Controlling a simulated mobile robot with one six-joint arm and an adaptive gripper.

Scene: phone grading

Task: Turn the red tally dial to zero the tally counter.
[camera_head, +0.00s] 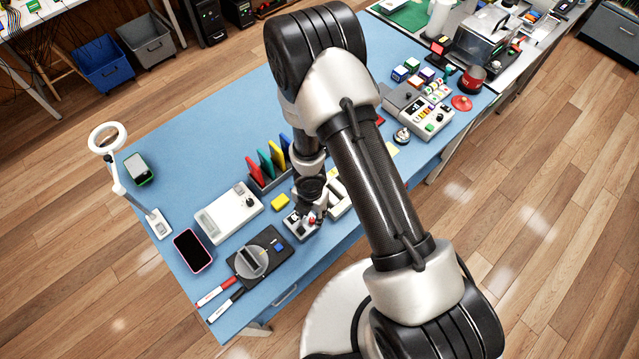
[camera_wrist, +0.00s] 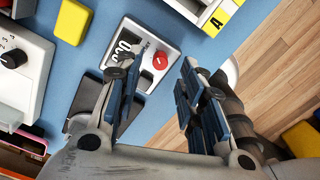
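The tally counter (camera_wrist: 140,38) is a small light grey box with a dark number window, seen turned in the wrist view, and the digits are partly hidden by my left finger. Its red tally dial (camera_wrist: 160,60) is a round knob with a small mark. My gripper (camera_wrist: 158,68) is open, with one finger on each side of the dial in the picture; no contact shows, and I cannot tell the height gap. In the head view the counter (camera_head: 296,226) lies at the table's near edge, with my gripper (camera_head: 314,208) right over it, partly hiding the dial.
A yellow block (camera_wrist: 72,22) and a white device with a black knob (camera_wrist: 14,58) lie left of the counter. A dark device with a round grey dial (camera_head: 252,262) lies nearby. Upright coloured folders (camera_head: 268,160) stand behind. The blue tabletop (camera_head: 190,130) is clear at the back left.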

